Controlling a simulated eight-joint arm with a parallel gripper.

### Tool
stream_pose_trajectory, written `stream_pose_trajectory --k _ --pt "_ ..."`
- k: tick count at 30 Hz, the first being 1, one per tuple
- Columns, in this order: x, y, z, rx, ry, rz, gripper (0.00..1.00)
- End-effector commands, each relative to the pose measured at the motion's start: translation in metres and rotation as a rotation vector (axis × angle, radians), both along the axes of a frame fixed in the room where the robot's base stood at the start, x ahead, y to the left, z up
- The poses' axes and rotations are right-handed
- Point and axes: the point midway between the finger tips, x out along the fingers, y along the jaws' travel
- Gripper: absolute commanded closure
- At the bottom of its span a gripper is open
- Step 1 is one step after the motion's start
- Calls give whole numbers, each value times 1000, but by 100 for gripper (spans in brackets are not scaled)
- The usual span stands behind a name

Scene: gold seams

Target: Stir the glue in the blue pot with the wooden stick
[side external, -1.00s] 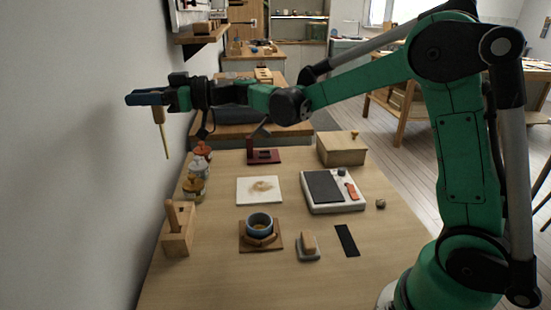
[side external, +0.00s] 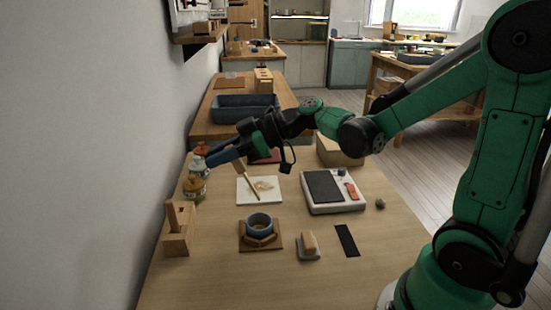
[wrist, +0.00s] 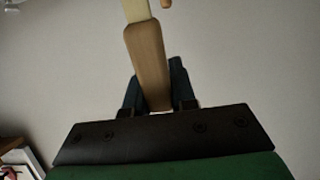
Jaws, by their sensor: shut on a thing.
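My gripper (side external: 222,156) is shut on the wooden stick (side external: 250,184) and holds it in the air. The stick hangs tilted, its thin pale tip pointing down and to the right, over the white tile in the picture. In the wrist view the stick's thick brown handle (wrist: 148,60) stands between my dark fingers. The blue pot (side external: 259,228) sits upright on a brown wooden board (side external: 246,245), nearer the camera than the tile. The glue inside is hard to make out.
A white tile (side external: 246,196) bears a tan heap. A scale (side external: 352,204) stands right of it. Lidded jars (side external: 194,187) and a wooden block holder (side external: 178,243) line the left edge. A sponge-like block (side external: 308,241) and dark strip (side external: 346,240) lie right of the pot.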

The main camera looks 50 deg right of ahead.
Motion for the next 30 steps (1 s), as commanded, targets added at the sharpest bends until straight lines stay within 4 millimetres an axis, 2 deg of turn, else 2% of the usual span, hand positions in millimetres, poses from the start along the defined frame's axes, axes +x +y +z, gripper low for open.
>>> stream_pose_trajectory --k 16,30 --pt "11 12 -44 1 -2 2 100" --pt "1 0 -76 1 -2 0 100"
